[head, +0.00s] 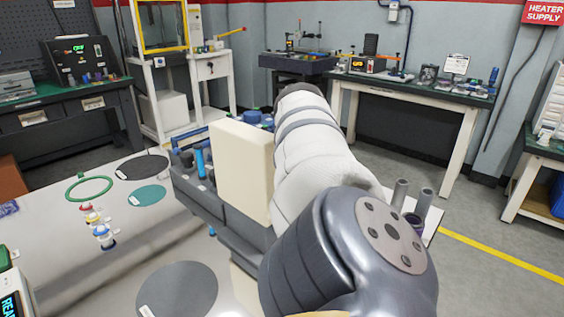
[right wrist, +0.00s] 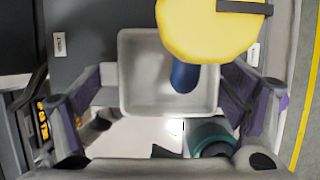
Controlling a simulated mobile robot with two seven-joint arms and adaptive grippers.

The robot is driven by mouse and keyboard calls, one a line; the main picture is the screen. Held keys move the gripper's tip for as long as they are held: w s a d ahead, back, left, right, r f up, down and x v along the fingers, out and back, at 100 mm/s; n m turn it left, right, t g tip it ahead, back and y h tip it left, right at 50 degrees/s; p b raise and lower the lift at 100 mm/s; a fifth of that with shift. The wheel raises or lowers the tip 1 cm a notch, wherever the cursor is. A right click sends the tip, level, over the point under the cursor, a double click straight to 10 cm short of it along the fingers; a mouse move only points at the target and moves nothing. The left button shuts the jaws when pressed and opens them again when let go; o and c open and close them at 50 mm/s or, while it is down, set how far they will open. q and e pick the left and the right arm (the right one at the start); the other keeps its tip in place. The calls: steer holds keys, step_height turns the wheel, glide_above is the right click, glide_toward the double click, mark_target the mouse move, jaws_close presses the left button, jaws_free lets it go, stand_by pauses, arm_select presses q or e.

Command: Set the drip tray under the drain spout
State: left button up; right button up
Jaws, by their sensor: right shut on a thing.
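In the right wrist view a shallow square light grey drip tray (right wrist: 139,94) lies between the two fingers of my right gripper (right wrist: 168,84), which is shut on it. A dark blue drain spout (right wrist: 185,78) hangs below a round yellow body (right wrist: 205,35) and overlaps the right part of the tray in this view. The height gap between spout and tray cannot be told. In the head view my right arm covers the middle, and the tray and right gripper are hidden behind it. My left gripper is not in view.
A cream block (head: 243,168) stands on a dark grey rig beside my arm. The pale bench at left holds a green ring (head: 90,189), dark discs (head: 177,291), a teal disc (head: 147,195) and small bottles (head: 103,236). Workbenches line the back wall.

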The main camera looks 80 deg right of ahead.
steer(key=shift+f, duration=0.15)
steer(key=o, duration=1.1)
steer(key=shift+c, duration=0.2)
steer(key=v, duration=0.1)
steer(key=p+v, duration=0.1)
steer(key=v, duration=0.1)
steer(key=shift+w+r+p, duration=0.25)
steer(key=shift+r+p, duration=0.05)
steer(key=shift+r, duration=0.1)
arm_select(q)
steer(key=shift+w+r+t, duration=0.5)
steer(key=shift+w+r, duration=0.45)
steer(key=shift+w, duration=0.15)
arm_select(e)
steer(key=v, duration=0.8)
steer(key=shift+s+r, duration=0.2)
steer(key=shift+s, duration=0.2)
steer(key=shift+a, duration=0.15)
